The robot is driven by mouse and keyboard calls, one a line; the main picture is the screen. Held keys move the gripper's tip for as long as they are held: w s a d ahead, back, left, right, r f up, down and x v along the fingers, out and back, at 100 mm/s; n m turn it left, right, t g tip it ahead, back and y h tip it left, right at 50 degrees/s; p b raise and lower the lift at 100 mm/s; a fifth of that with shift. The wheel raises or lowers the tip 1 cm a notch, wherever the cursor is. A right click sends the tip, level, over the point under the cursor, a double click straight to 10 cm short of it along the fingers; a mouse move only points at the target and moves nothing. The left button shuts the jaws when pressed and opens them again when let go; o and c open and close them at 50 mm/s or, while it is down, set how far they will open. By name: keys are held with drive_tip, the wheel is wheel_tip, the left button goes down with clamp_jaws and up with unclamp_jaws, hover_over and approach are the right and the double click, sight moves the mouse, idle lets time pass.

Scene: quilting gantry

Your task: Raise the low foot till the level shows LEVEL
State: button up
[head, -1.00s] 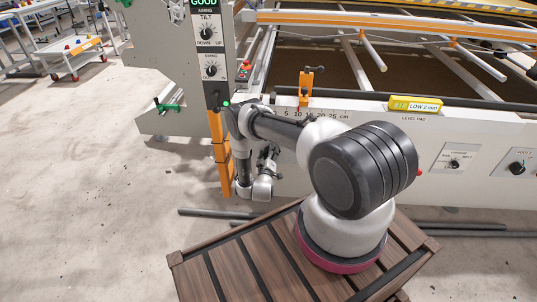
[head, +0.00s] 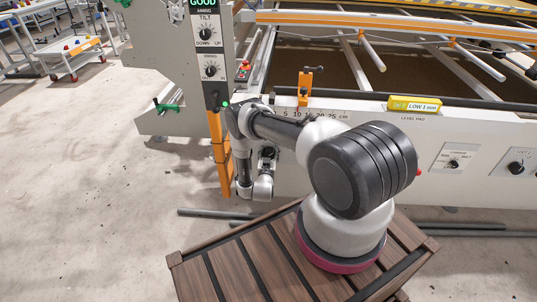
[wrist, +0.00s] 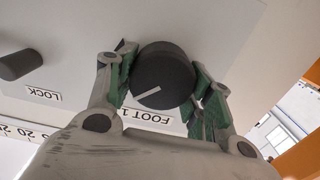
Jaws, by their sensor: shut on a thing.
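The yellow level (head: 414,104) sits on the level pad on the machine's white beam in the head view and reads LOW 1 mm. In the wrist view, a round black knob (wrist: 165,78) with a pale pointer line stands by a label reading FOOT 1. My gripper (wrist: 162,68) is shut on this knob, with its green-padded fingers on both sides of it. In the head view my arm hides the knob, and the fingers cannot be made out clearly.
A dark LOCK knob (wrist: 20,64) stands beside the foot knob in the wrist view. The head view shows an orange post (head: 220,155), an orange clamp (head: 305,88) above a centimetre scale, and dark pipes (head: 215,213) on the floor. Open floor lies left.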

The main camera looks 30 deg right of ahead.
drive_tip(key=m, duration=0.6)
drive_tip(key=shift+s+d, duration=0.1)
drive_tip(key=shift+d, duration=0.05)
drive_tip(key=shift+f+m, duration=0.1)
drive_tip(key=shift+m, duration=0.3)
drive_tip(key=o, duration=1)
drive_tip(key=shift+o, duration=0.2)
drive_tip(key=v, duration=1.2)
